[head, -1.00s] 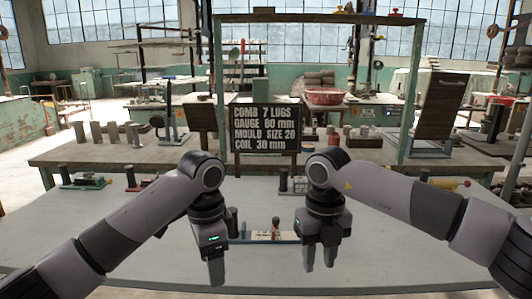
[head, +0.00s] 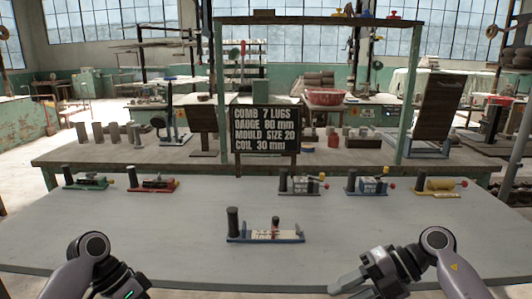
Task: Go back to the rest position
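My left gripper (head: 122,291) is low at the left, at the front edge of the grey table (head: 330,215). Its fingers are cut off by the bottom of the picture, so I cannot tell its opening. My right gripper (head: 346,290) is low at the right, pointing left, its fingers apart and nothing seen between them. Both grippers are clear of the blue-based fixture (head: 265,236) in the middle of the table. That fixture has a dark upright cylinder (head: 232,222) at its left end and a small reddish-brown post.
Along the table's back stand a green-based fixture (head: 85,182), a red-based one (head: 153,185), a grey-based one (head: 303,186), a blue one (head: 367,186) and a yellow-topped one (head: 439,186). A lettered board (head: 263,129) stands behind. The table around the middle fixture is clear.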

